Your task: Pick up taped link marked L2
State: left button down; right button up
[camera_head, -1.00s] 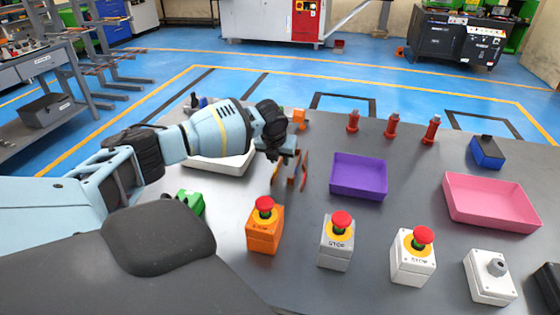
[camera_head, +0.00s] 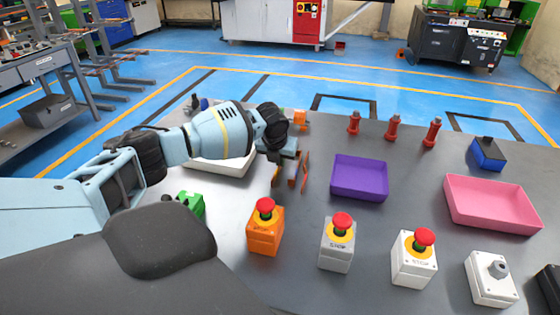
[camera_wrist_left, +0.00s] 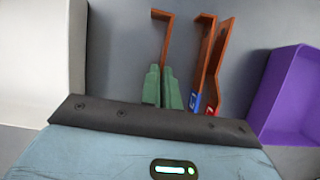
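Three copper-coloured bent links stand on the grey table. The left wrist view shows the left link (camera_wrist_left: 163,38), the middle link (camera_wrist_left: 206,58) with a blue tape, and the right link (camera_wrist_left: 221,62) with a red tape. I cannot read the tape marks surely. My left gripper (camera_wrist_left: 162,72), with green fingers, is close together with the left link between them; its near end and any tape are hidden. In the head view, the gripper (camera_head: 289,152) is low over the links (camera_head: 304,172). My right gripper is out of view.
A purple tray (camera_head: 359,190) stands right of the links and a white tray (camera_head: 222,168) to the left. A pink tray (camera_head: 490,218) is farther right. Stop-button boxes, an orange one (camera_head: 264,240) first, line the front. Red posts (camera_head: 392,128) stand behind.

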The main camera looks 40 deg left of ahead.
pick_arm(q)
notch_tip(320, 180, up, 10)
dwell(0.4)
